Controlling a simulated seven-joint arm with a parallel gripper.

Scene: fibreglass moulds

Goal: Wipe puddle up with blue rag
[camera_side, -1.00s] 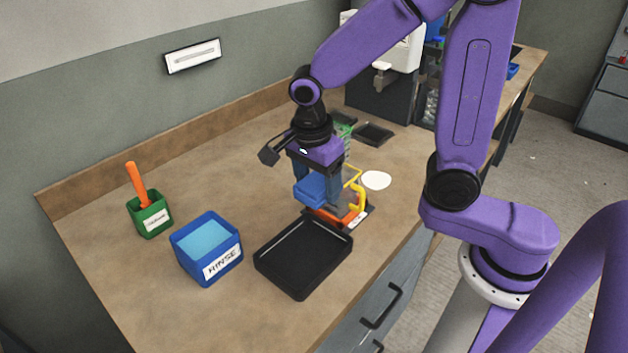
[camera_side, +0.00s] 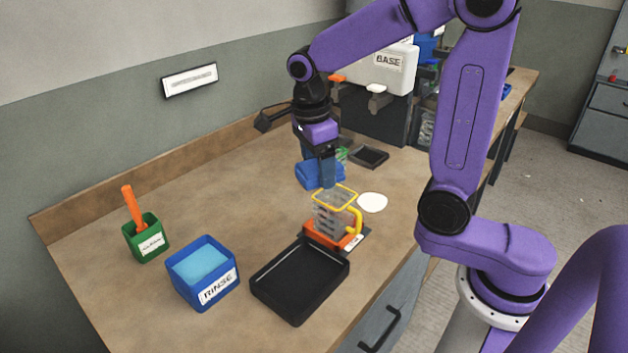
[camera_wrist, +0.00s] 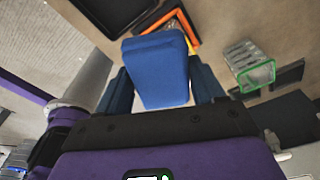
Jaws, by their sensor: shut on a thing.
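The blue rag (camera_side: 311,177) is folded into a thick pad. My gripper (camera_side: 327,176) is shut on it and points down, behind the yellow-rimmed cup. In the wrist view the rag (camera_wrist: 157,72) sits between the two fingers of my gripper (camera_wrist: 160,92). The puddle (camera_side: 372,203) is a white round patch on the bench, right of the cup and of my gripper. The rag is apart from it.
The clear cup (camera_side: 333,214) with yellow rim and handle stands on an orange-and-black scale (camera_side: 322,238). A black tray (camera_side: 299,281), a blue RINSE bin (camera_side: 203,273) and a green holder (camera_side: 146,240) are in front and left. A green-rimmed container (camera_wrist: 250,68) stands near my gripper.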

